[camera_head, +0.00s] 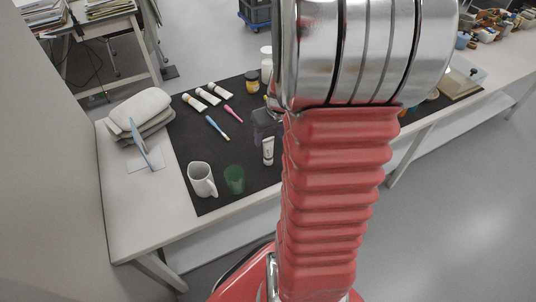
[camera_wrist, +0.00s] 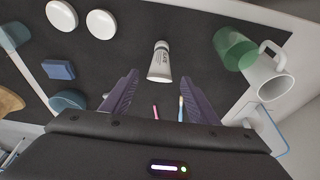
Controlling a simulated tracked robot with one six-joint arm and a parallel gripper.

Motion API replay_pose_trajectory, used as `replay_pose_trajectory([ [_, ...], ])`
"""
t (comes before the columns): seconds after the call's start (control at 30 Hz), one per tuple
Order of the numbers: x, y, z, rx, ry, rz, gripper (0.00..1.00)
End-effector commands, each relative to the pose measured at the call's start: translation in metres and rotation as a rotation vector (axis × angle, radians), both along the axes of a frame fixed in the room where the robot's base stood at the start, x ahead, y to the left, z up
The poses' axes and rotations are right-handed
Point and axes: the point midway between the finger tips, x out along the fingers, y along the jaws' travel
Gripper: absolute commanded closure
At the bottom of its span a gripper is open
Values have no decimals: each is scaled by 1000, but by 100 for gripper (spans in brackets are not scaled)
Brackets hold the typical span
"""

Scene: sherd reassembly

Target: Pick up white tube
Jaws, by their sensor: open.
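A white tube (camera_head: 268,150) with dark print lies on the black mat (camera_head: 215,160), near the mat's front edge. In the wrist view the white tube (camera_wrist: 160,62) is ahead of my gripper (camera_wrist: 159,82), roughly centred between its two purple fingers. The fingers are spread apart with nothing held between them. In the head view part of my gripper (camera_head: 264,124) shows just behind the tube, and my arm hides much of the mat. Several similar white tubes (camera_head: 208,97) lie farther back on the mat.
A white mug (camera_head: 201,180) and a green cup (camera_head: 235,179) stand left of the near tube. A pink brush (camera_head: 233,113) and a blue brush (camera_head: 217,127) lie behind. White round lids (camera_wrist: 100,24) and a blue block (camera_wrist: 58,69) show in the wrist view.

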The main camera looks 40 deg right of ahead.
Motion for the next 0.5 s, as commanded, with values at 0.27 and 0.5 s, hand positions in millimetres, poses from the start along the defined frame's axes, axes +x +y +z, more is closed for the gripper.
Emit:
replay_pose_trajectory([
  [0.27,6,-2,-26,3,3,1,46],
  [0.5,13,-3,-46,1,1,1,46],
])
